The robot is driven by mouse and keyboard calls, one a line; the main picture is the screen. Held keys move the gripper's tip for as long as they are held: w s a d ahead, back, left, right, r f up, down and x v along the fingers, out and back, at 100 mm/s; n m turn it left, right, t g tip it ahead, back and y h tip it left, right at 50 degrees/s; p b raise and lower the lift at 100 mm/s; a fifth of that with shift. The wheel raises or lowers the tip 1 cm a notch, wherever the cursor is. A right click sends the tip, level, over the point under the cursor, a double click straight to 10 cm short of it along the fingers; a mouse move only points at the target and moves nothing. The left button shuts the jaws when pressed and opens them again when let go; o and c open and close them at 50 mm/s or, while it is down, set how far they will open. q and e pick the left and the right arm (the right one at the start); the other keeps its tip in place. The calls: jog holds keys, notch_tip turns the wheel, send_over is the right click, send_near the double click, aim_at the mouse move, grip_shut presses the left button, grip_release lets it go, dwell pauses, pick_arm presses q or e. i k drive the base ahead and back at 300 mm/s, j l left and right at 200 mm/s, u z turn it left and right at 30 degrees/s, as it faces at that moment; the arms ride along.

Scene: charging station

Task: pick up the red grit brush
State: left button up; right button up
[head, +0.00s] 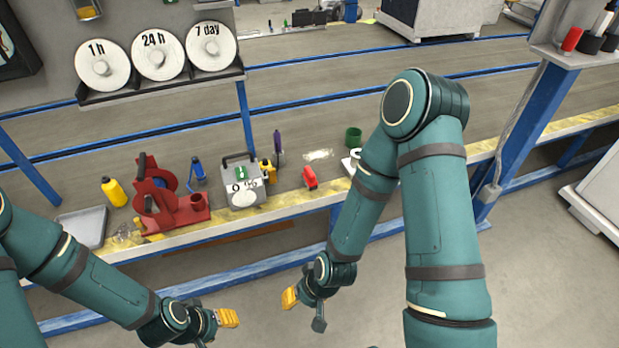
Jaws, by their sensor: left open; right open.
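A small red object (310,177), which looks like the red grit brush, lies on the bench near its front edge, right of the grey box with dials. It is too small to make out its bristles. My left gripper (228,318) has yellow fingertips and is open and empty, in front of and below the bench edge. My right gripper (291,298) is open and empty, also in front of the bench, below the red object and apart from it.
A red machine (165,200), yellow bottle (114,191), grey tray (82,227), grey box (243,182) and purple-handled tool (278,146) stand left of the brush. A green cup (353,138) is behind it to the right. A blue post (518,125) rises at right.

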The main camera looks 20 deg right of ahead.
aim_at(308, 175)
jog(key=i+l+u, duration=0.45)
jog(key=i+l, duration=0.35)
jog(key=i, duration=0.05)
